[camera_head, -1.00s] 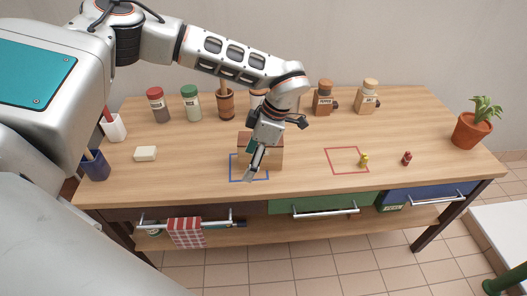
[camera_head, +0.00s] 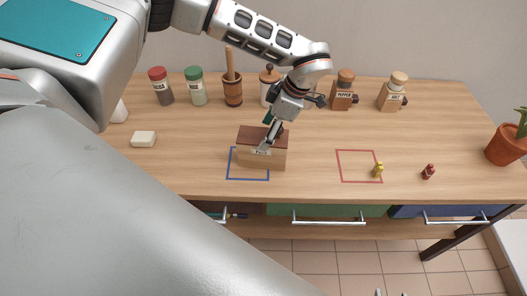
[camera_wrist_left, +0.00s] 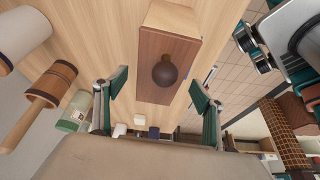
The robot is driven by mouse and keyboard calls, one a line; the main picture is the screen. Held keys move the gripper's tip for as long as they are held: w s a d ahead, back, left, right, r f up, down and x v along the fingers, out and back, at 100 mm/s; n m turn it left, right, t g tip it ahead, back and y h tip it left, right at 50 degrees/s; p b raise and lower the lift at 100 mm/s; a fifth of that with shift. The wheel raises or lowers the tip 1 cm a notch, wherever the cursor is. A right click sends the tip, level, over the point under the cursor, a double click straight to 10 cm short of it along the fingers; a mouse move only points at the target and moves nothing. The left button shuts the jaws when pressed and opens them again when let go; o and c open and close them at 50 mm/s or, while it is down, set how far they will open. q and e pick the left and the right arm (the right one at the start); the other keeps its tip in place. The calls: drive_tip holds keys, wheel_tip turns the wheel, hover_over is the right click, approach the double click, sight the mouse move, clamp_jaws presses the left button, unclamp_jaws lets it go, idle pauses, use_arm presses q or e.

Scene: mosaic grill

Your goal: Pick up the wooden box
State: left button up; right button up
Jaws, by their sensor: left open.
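The wooden box (camera_head: 262,158) stands on the table, partly over the blue outline. It has a reddish-brown lid, a lighter front and a small label. My left gripper (camera_head: 267,143) is open, with its fingers pointing down over the box in the head view and hiding part of it. In the left wrist view, the box (camera_wrist_left: 158,82) shows its dark round knob (camera_wrist_left: 166,71). The open fingers of the left gripper (camera_wrist_left: 161,100) are spread wide, apart from the box, with nothing between their tips. Grey and teal parts at the upper right there may be my right gripper; its jaws are unclear.
Behind the box stand jars, a mortar (camera_head: 232,92), a pepper mill (camera_head: 343,92) and a salt mill (camera_head: 392,94). A red outline (camera_head: 341,168), a yellow piece (camera_head: 378,170) and a red piece (camera_head: 428,172) are to the right. A pale block (camera_head: 144,139) is left.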

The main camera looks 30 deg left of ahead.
use_arm(q)
drive_tip(key=x, duration=0.3)
drive_tip(key=shift+w+d+f, duration=0.1)
drive_tip(key=shift+d+f, duration=0.1)
drive_tip(key=shift+f, duration=0.15)
drive_tip(key=shift+a+f, duration=0.1)
drive_tip(key=shift+f, duration=0.2)
use_arm(e)
drive_tip(key=shift+w+r, duration=0.55)
drive_tip(key=shift+r, duration=0.25)
use_arm(q)
drive_tip(key=shift+c, duration=0.3)
drive_tip(key=c, duration=1.8)
use_arm(e)
drive_tip(key=shift+s+f, duration=0.1)
drive_tip(key=shift+f, duration=0.1)
